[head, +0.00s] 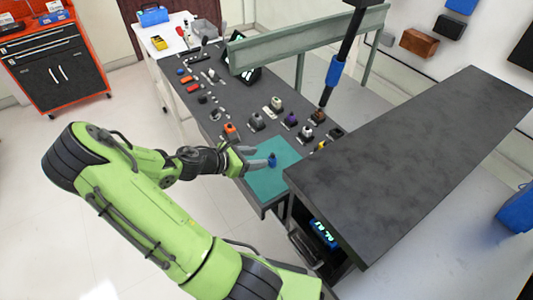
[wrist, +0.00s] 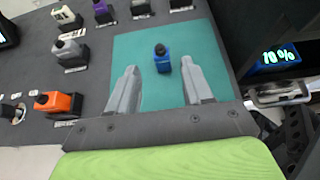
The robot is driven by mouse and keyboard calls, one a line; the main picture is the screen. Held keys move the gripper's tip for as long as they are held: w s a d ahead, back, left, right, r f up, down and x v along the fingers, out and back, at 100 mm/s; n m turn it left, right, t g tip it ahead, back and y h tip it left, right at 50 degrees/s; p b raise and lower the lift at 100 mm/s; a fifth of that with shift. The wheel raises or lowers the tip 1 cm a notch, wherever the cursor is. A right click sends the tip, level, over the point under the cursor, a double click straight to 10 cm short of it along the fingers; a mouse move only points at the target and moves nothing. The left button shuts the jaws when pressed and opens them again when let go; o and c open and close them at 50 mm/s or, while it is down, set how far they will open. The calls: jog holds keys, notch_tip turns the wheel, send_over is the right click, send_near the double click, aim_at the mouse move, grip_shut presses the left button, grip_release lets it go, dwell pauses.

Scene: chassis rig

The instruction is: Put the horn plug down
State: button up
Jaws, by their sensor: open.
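A small blue plug with a dark top (head: 272,160), apparently the horn plug, stands upright on the teal mat (head: 290,152). In the wrist view the blue plug (wrist: 161,63) is on the mat (wrist: 205,50), between and slightly beyond my fingertips. My gripper (head: 257,157) is open, with its grey fingers low over the mat. In the wrist view a gap shows between the plug and each finger of my gripper (wrist: 158,68). Nothing is held.
An orange-topped block (wrist: 58,103) and grey-topped block (wrist: 70,50) stand left of the mat, with several similar blocks behind. A dark raised counter (head: 410,150) borders the mat on the right. A lit display (wrist: 278,57) sits beneath it.

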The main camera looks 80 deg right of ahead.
jog(key=p+v, duration=0.1)
jog(key=v, duration=0.5)
jog(key=shift+w, duration=0.1)
jog(key=w+a+r+m+t+y, duration=0.2)
jog(key=w+a+m+t+y, duration=0.15)
jog(key=a, duration=0.45)
jog(key=w+a+r+m+t+y, duration=0.25)
jog(key=w+a+t, duration=0.2)
jog(key=a, duration=0.35)
jog(key=s+a+r+m+t+y, duration=0.1)
jog(key=s+a+r+m+t, duration=0.1)
jog(key=a+r, duration=0.4)
jog(key=s+a+r+m+t+y, duration=0.1)
jog(key=s+a+r+t+y, duration=0.1)
jog(key=a+r, duration=0.4)
jog(key=s+a+t, duration=0.1)
jog(key=a, duration=0.3)
jog(key=shift+s+a+m+t, duration=0.2)
jog(key=shift+a+m+t, duration=0.1)
jog(key=shift+a+m, duration=0.1)
jog(key=shift+r, duration=0.25)
